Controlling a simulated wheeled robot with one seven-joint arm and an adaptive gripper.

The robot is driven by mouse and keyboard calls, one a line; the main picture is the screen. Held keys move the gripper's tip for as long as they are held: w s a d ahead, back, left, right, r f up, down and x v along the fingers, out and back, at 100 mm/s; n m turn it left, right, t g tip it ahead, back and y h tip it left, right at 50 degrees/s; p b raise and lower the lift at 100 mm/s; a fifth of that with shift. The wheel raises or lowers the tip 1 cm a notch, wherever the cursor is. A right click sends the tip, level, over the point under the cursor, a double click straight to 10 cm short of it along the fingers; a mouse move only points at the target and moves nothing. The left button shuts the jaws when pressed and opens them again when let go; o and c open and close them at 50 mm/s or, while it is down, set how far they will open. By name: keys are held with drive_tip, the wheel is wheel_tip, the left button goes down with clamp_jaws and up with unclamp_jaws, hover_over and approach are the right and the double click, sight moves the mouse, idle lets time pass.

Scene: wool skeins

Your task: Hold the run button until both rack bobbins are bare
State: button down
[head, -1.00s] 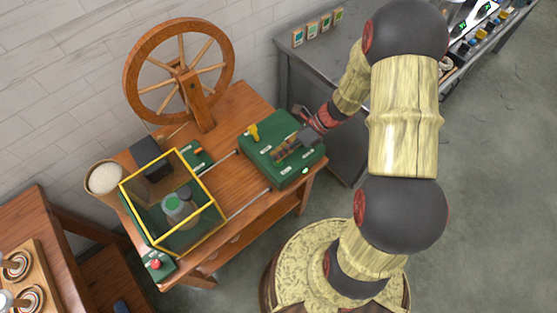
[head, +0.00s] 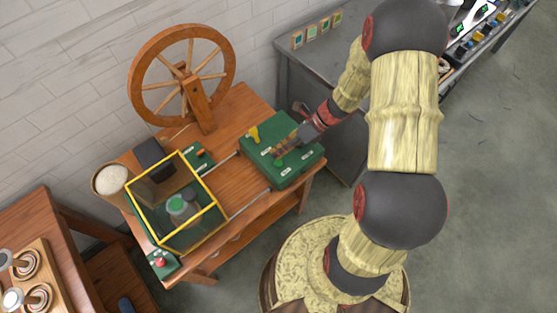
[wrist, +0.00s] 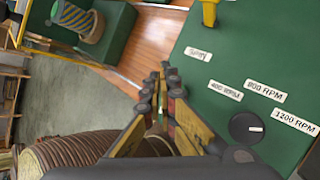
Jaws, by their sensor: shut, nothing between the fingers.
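The green control box (head: 285,160) sits at the right end of the wooden table. A round green button (head: 279,163) shows on its top, beside my gripper (head: 275,153); I cannot tell whether this is the run button. My gripper is shut and empty, and its fingertips (wrist: 162,85) are over the box's edge in the wrist view. Contact with a button is not visible. A teal-topped spool (head: 177,204) stands inside the yellow-framed guard (head: 213,194). Round reels (head: 38,297) stand on a wooden rack at lower left.
A black dial (wrist: 246,127) with RPM labels and a yellow lever (head: 253,133) are on the box. A red button (head: 160,262) is at the table's front left corner. A spinning wheel (head: 183,75) stands behind. A grey bench (head: 300,65) is at the back right.

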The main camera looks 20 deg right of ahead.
drive_tip(key=shift+r+p, duration=1.6)
drive_tip(key=shift+r, duration=0.35)
drive_tip(key=shift+f, duration=0.1)
drive_tip(key=shift+s+f+n, duration=0.1)
drive_tip(key=shift+n, duration=0.7)
drive_tip(key=s+n+g, duration=0.2)
drive_tip(key=s+n, duration=0.3)
wheel_tip(320, 180, up, 22)
drive_tip(key=f+n+t+h, duration=0.15)
drive_tip(key=n+h, duration=0.75)
drive_tip(key=n, duration=1)
hover_over(279, 161)
drive_tip(key=s+d, duration=0.3)
drive_tip(key=s, duration=0.9)
drive_tip(key=r, duration=0.1)
drive_tip(key=s+a+r+n+t, duration=0.2)
drive_tip(key=r+t, duration=0.3)
drive_tip(key=r, duration=0.6)
drive_tip(key=shift+s+a+n, duration=0.2)
drive_tip(key=shift+a+n, duration=0.1)
drive_tip(key=shift+a, duration=0.4)
